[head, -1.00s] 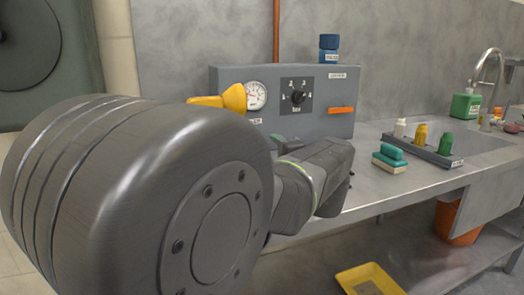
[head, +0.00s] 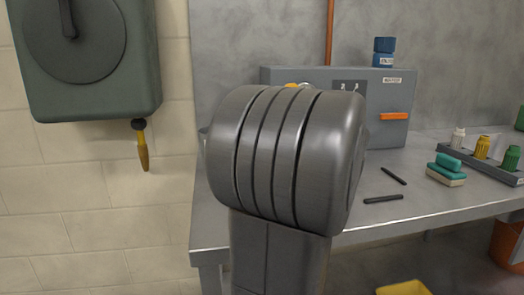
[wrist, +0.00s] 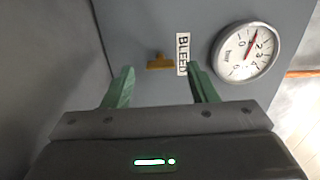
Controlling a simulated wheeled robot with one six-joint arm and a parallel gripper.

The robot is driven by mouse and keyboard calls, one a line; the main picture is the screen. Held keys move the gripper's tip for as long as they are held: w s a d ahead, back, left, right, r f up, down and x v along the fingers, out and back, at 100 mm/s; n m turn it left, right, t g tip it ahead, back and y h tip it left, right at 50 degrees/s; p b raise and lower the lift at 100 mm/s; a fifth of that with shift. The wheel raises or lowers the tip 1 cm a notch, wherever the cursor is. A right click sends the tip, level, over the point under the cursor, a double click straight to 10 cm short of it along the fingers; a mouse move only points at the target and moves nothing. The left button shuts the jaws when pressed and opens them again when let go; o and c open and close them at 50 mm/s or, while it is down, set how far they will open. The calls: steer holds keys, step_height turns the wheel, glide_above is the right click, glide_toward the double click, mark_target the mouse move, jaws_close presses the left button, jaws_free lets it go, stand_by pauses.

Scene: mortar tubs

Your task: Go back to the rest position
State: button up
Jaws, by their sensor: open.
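In the wrist view my gripper (wrist: 160,88) is open, with two green fingers apart and nothing between them. Beyond the fingertips is the face of a grey control box, with a small brass-coloured fitting (wrist: 160,62), a BLEED label (wrist: 182,54) and a round pressure gauge (wrist: 247,51). The gauge needle is red and points up and slightly right. In the head view my arm covers the middle and the lower left of the grey box (head: 390,104). My gripper is hidden there.
The metal bench (head: 420,200) holds two dark sticks, a green-and-cream block (head: 446,177) and a rack of small bottles (head: 481,158). A blue container (head: 384,52) stands on the box.

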steer(key=shift+w+a, duration=0.2)
steer(key=shift+w, duration=0.7)
steer(key=shift+s, duration=0.1)
